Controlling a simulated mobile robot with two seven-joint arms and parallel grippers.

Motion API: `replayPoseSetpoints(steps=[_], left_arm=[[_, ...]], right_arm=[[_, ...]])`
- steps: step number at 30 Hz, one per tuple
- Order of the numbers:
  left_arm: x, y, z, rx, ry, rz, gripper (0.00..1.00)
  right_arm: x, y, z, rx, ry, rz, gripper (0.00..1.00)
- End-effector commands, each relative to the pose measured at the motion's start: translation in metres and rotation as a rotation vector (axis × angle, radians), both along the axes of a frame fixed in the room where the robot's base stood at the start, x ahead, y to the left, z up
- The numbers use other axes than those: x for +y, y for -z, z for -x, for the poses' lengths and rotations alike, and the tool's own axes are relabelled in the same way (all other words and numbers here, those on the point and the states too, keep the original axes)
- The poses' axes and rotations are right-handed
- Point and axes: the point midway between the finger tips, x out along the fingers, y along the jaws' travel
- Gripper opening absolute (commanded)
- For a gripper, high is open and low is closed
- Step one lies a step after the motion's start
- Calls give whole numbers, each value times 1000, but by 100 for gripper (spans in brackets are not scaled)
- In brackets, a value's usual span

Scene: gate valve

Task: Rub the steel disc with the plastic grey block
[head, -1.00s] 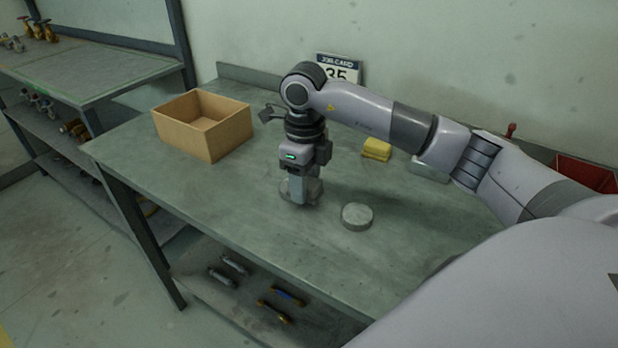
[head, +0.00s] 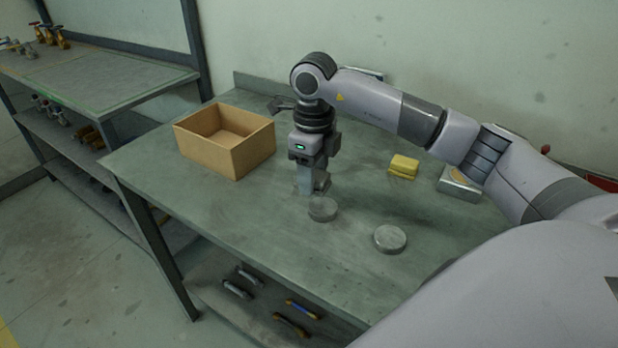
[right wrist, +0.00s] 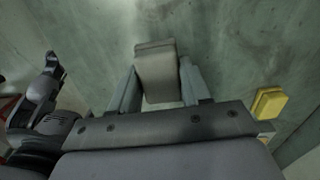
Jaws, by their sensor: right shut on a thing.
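My right gripper (head: 311,186) points down over the workbench, shut on a small grey block (head: 322,181). In the right wrist view the block (right wrist: 158,74) sits between the two fingers. A grey round disc (head: 322,209) lies just below and in front of the block in the head view; I cannot tell whether they touch. A second, similar grey disc (head: 390,238) lies apart to the right, nearer the front edge. Neither disc shows clearly in the wrist view. I cannot tell from their looks which one is steel. My left gripper is not in view.
An open cardboard box (head: 207,150) stands at the back left of the workbench (head: 240,215). A yellow sponge (head: 403,166) and a silvery box-like item (head: 459,181) lie to the right, near my arm. A shelf unit (head: 95,75) is at left. The bench's front middle is clear.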

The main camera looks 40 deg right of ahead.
Motion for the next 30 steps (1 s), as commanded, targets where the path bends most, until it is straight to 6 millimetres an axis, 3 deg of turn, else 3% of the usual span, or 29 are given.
replayPoseSetpoints(steps=[13,30], left_arm=[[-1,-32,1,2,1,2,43],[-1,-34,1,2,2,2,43]], right_arm=[[-10,-44,2,-2,3,0,18],[-12,-48,2,-2,4,0,18]])
